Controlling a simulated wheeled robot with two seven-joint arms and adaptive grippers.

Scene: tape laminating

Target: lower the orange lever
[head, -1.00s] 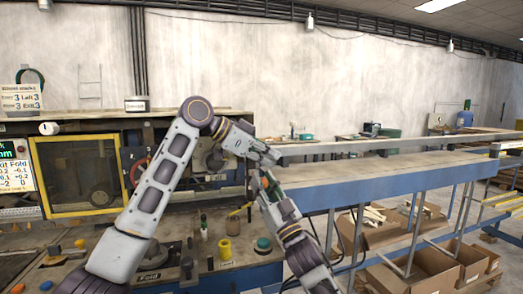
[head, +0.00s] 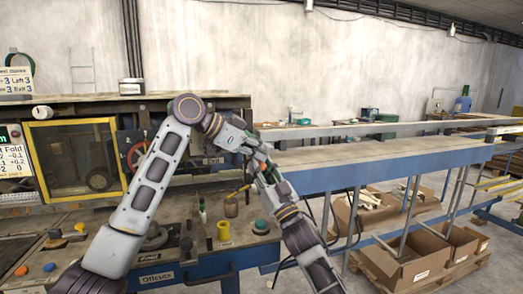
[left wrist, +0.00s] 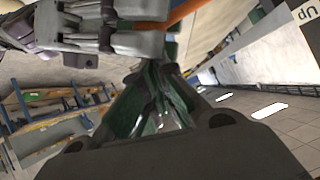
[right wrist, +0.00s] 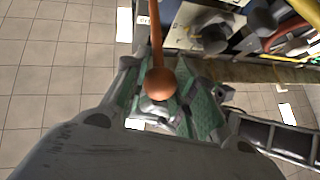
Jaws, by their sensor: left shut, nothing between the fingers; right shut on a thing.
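The orange lever (right wrist: 160,83) shows in the right wrist view as a rod ending in a round knob. My right gripper (right wrist: 168,108) is shut on it, with its green-lined fingers on either side of the knob. In the left wrist view an orange rod (left wrist: 183,13) crosses the top, beside grey gripper parts. My left gripper (left wrist: 160,95) is shut and empty, close to them. In the head view my left gripper (head: 248,143) and right gripper (head: 262,168) meet at the machine's right end and largely hide the lever.
The machine's control deck holds a yellow cup (head: 223,231), a green-topped knob (head: 261,226) and a brown pot (head: 231,208) below the grippers. A long blue-edged conveyor table (head: 390,166) extends right. Cardboard boxes (head: 412,262) stand under it. A red handwheel (head: 137,154) is behind my left arm.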

